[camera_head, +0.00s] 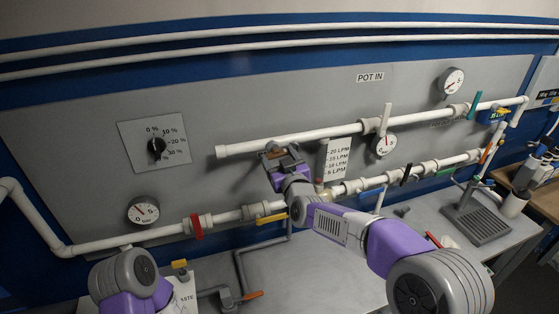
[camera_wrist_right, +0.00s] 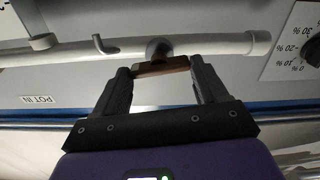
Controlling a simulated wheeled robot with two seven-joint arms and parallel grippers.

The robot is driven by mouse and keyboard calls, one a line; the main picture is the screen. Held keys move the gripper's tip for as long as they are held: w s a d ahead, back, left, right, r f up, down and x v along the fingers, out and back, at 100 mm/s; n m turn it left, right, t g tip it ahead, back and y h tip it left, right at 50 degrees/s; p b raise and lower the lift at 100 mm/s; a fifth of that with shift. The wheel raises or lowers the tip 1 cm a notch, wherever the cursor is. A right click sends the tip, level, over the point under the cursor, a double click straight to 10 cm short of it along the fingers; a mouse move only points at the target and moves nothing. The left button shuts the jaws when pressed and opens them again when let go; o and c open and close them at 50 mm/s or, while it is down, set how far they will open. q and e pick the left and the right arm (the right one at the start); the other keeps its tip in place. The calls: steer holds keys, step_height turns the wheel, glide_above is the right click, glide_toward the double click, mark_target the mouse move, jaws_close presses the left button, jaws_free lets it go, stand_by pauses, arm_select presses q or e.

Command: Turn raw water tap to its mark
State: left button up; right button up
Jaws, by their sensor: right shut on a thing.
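My right gripper (camera_head: 277,150) is at the upper white pipe (camera_head: 325,134), in front of the grey panel. In the right wrist view, the right gripper (camera_wrist_right: 161,72) is shut on a brown tap handle (camera_wrist_right: 160,67), with one finger at each end. The handle lies roughly along the pipe, below a grey round valve body (camera_wrist_right: 158,48). In the head view my gripper mostly hides this tap. I see no label naming it raw water, and its mark cannot be made out. Of my left arm only a link shows at the bottom left; its gripper is out of view.
A flow scale (camera_head: 336,160) in LPM hangs right of my gripper. Another lever (camera_head: 385,119) and a gauge (camera_head: 384,144) sit farther right. A dial (camera_head: 157,148) is at left. The lower pipe carries red (camera_head: 196,226) and yellow (camera_head: 271,219) handles. My right forearm crosses above the bench.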

steer(key=n+b, duration=0.1)
steer(key=n, duration=0.3)
steer(key=shift+a+f+b, duration=0.1)
steer(key=shift+a+b, duration=0.05)
steer(key=shift+b, duration=0.2)
steer(key=n+b, duration=0.1)
steer(key=n, duration=0.4)
steer(key=shift+s+b, duration=0.1)
steer(key=shift+b, duration=0.2)
steer(key=n+b, duration=0.1)
steer(key=n, duration=0.2)
steer(key=shift+f+b, duration=0.1)
steer(key=shift+b, duration=0.25)
steer(key=shift+n+b, duration=1.2)
steer(key=shift+n, duration=0.9)
steer(key=o, duration=1.1)
steer(key=shift+c, duration=0.2)
steer(key=shift+s, duration=0.1)
